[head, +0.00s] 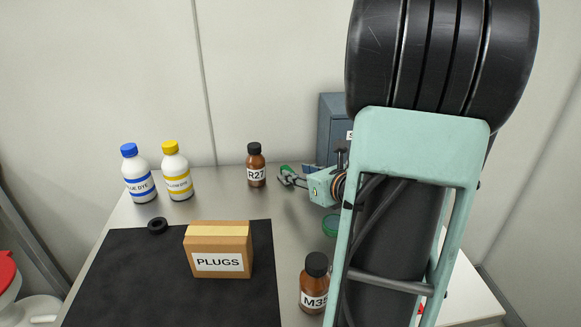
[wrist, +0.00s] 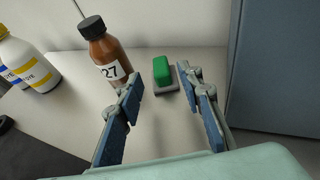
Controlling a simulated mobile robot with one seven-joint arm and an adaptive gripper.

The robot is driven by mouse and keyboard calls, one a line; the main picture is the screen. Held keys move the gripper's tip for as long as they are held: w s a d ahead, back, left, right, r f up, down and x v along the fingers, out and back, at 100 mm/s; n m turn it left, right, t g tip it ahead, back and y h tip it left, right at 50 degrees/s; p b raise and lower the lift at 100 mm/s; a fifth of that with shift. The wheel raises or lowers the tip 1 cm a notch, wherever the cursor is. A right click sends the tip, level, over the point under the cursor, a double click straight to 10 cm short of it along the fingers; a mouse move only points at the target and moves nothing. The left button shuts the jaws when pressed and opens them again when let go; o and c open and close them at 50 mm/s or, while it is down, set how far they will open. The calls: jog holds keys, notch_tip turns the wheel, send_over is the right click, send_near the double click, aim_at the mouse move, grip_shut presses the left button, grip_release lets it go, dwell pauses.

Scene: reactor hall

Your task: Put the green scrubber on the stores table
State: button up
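The green scrubber (wrist: 161,70), a green block on a dark grey pad, lies on the pale table (wrist: 70,110), between the R27 bottle and the blue-grey cabinet. In the head view a small green part of the scrubber (head: 285,169) shows at my fingers. My gripper (wrist: 160,86) is open and empty, with blue finger pads. In the wrist view the scrubber appears just beyond the fingertips, nearer the right finger. In the head view my gripper (head: 284,177) is low over the back of the table. No label shows whether this is the stores table.
The brown R27 bottle (head: 256,167) stands close left of my gripper. A blue-grey cabinet (head: 331,115) stands right. Blue dye (head: 139,180) and yellow dye (head: 177,178) bottles, a PLUGS box (head: 219,250), a black ring (head: 157,225), a green round item (head: 330,228) and another brown bottle (head: 313,287) also stand here.

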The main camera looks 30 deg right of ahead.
jog(key=p+v, duration=0.1)
jog(key=v, duration=0.4)
dwell(0.5)
